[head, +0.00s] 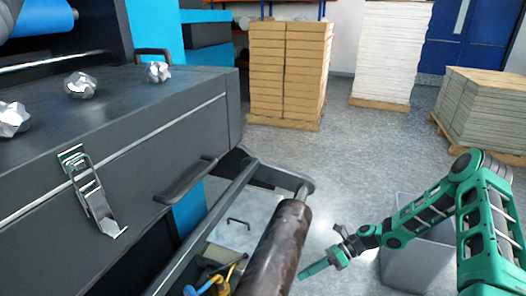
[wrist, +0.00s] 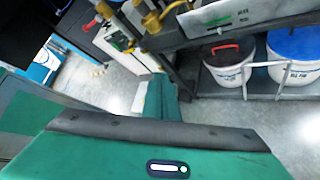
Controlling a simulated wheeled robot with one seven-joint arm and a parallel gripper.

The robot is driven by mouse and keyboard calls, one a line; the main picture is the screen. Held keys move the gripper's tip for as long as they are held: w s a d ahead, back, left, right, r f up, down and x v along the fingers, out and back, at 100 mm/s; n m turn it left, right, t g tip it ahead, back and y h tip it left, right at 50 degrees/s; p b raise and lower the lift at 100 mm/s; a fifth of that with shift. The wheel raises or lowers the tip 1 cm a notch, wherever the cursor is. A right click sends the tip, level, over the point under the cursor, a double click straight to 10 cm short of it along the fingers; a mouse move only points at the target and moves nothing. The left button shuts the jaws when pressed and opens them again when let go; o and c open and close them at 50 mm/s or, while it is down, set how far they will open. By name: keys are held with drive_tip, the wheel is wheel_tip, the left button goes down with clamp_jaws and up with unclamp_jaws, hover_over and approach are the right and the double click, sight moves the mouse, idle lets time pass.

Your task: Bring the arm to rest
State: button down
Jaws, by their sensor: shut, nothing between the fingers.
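My green arm reaches in from the right in the head view. My gripper (head: 311,269) points to the left, low over the floor, beside a dark brown roller (head: 277,250). Its fingers are shut with nothing between them. In the picture the fingertips lie just right of the roller; whether they touch it I cannot tell, but a strip of floor seems to show between them. In the wrist view the green gripper body fills the bottom, and the gripper fingers (wrist: 160,98) show at the middle.
A grey bin (head: 408,262) stands behind my forearm. A dark machine (head: 120,130) with crumpled balls (head: 80,85) on top fills the left. Stacked boxes (head: 290,70) and pallets (head: 490,108) stand farther back. White buckets (wrist: 228,65) show in the wrist view. Open floor lies between.

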drive_tip(key=s+d+r+n+h, duration=0.4)
drive_tip(key=d+r+n+h, duration=0.15)
drive_tip(key=d+r, duration=0.5)
drive_tip(key=s+d+r+n+h, duration=0.4)
drive_tip(key=d+r+n, duration=0.2)
drive_tip(key=d+r, duration=0.45)
drive_tip(key=s+d+r+n+t+h, duration=0.1)
drive_tip(key=s+d+r+n, duration=0.1)
drive_tip(key=s+r, duration=0.6)
drive_tip(key=s+d+r+n+t+h, duration=0.1)
drive_tip(key=s+r+n, duration=0.3)
drive_tip(key=s+r, duration=0.4)
drive_tip(key=shift+s+d+r+t+h, duration=0.15)
drive_tip(key=shift+s+d+t+h, duration=0.45)
drive_tip(key=shift+s, duration=1.3)
drive_tip(key=shift+d+y, duration=0.25)
drive_tip(key=shift+w+f, duration=0.25)
drive_tip(key=shift+w, duration=0.35)
